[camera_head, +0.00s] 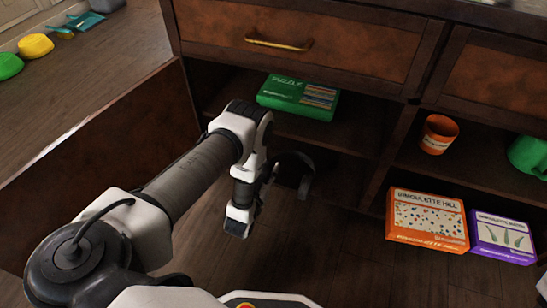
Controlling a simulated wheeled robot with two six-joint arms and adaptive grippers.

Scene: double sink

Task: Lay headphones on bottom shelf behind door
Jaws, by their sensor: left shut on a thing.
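The headphones (305,186) show as a dark curved band with a grey ear cup, just right of my left gripper (272,174). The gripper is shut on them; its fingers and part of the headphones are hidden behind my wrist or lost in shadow. They are at the front of the dark lower opening of the left cabinet bay. The bottom shelf (338,175) there is in deep shadow, and I cannot tell whether the headphones touch it. The cabinet door (100,165) stands swung open at the left. My right gripper is not in view.
A green puzzle box (298,95) lies on the shelf above. In the right bay are an orange mug (438,134) and a green item (530,156), with orange (427,219) and purple (502,238) boxes below. A closed drawer (300,38) is above.

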